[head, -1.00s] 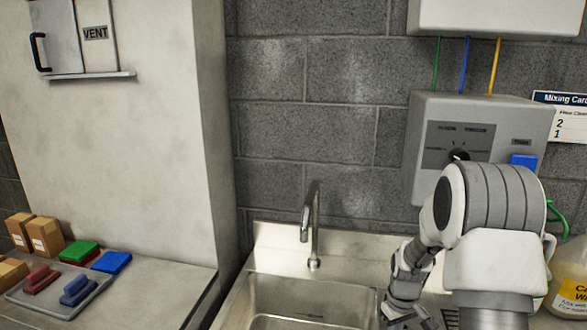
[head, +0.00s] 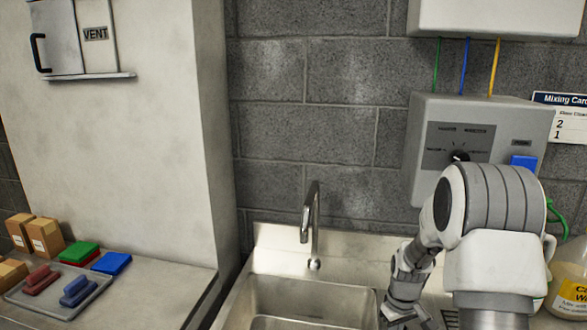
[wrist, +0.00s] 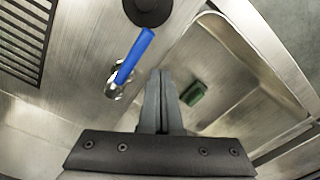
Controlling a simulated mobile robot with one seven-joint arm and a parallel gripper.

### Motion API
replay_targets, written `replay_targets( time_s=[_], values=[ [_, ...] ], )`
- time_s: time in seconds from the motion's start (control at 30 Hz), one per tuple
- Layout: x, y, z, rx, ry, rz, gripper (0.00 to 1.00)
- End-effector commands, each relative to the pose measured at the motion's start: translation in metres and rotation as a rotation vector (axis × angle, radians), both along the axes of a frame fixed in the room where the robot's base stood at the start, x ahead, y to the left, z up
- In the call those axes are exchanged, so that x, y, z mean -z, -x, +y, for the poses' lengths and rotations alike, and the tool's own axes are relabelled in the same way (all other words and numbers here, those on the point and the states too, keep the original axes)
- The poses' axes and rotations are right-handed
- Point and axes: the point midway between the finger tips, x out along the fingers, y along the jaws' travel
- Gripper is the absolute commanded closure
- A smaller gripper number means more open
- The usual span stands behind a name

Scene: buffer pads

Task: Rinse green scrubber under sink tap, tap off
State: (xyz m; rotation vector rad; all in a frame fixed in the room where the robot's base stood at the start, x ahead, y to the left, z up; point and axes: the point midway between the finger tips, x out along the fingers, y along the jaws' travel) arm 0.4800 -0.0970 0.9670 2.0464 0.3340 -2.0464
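The sink tap (head: 311,225) stands upright at the back of the metal sink (head: 310,296) in the head view. No stream of water is visible from it. In the wrist view a blue lever (wrist: 135,55) rises from a shiny metal fitting, left of my fingers. A small green block, seemingly the green scrubber (wrist: 193,93), lies in the sink basin just right of my fingertips, apart from them. My gripper (wrist: 161,76) has its two fingers together, with nothing visible between them. In the head view my gripper is hidden below the picture's edge.
A tray (head: 38,300) with red and blue brushes is on the left counter, beside green and blue pads (head: 80,252) and boxes (head: 45,237). A dial box (head: 465,130) hangs behind my arm, and a yellow-labelled jug (head: 570,290) stands at right. A slotted grille (wrist: 22,38) lies upper left in the wrist view.

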Motion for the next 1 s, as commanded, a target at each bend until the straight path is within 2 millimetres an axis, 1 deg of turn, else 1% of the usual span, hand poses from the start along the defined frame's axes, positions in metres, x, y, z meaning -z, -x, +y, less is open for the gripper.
replay_targets(
  time_s=[0.43,0.57,0.8,0.9,1.0],
  values=[
    [0.002,0.0,0.0,0.0,0.0,0.0,1.0],
    [0.009,0.0,0.0,0.0,0.0,0.0,1.0],
    [0.029,0.0,0.0,0.0,-0.001,0.001,1.0],
    [0.033,0.0,0.0,0.0,-0.001,0.001,1.0],
    [0.033,0.0,0.0,0.0,0.0,0.0,1.0]
  ],
)
